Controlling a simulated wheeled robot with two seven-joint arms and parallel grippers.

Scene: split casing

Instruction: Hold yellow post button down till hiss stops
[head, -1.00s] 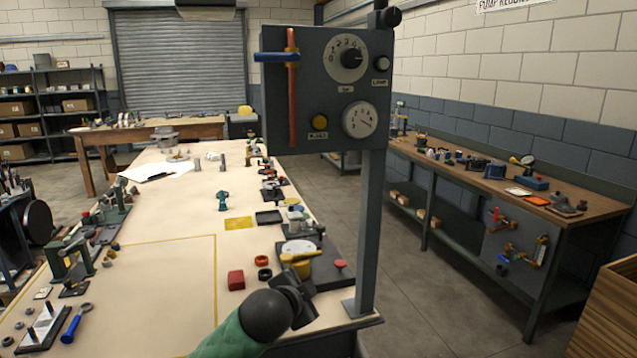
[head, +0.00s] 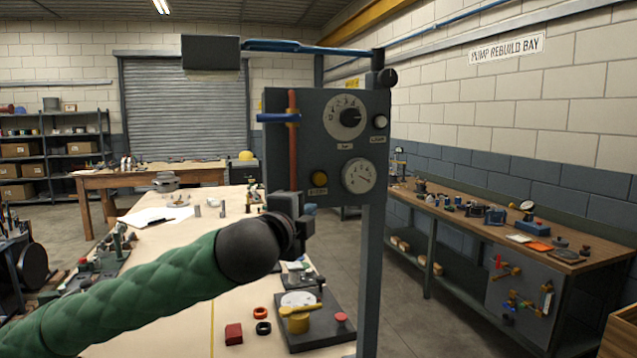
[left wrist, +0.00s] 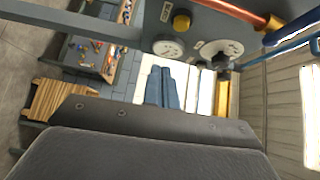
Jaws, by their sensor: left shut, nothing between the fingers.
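The yellow button (head: 319,180) sits low on the grey panel (head: 345,104) of the upright post, left of the gauge. It also shows at the top of the left wrist view (left wrist: 181,20). My left gripper (head: 306,212) is in front of the panel, just below the button, its fingers partly hidden. In the left wrist view its two fingers (left wrist: 164,90) are together with nothing between them, and a gap shows between their tips and the button. The gauge (head: 358,175) has a dark needle. My right gripper is not in view.
The dial (head: 345,118) and white lamp (head: 380,122) are above the gauge. Below on the table stand a yellow-topped fixture (head: 298,318) and a red block (head: 234,334).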

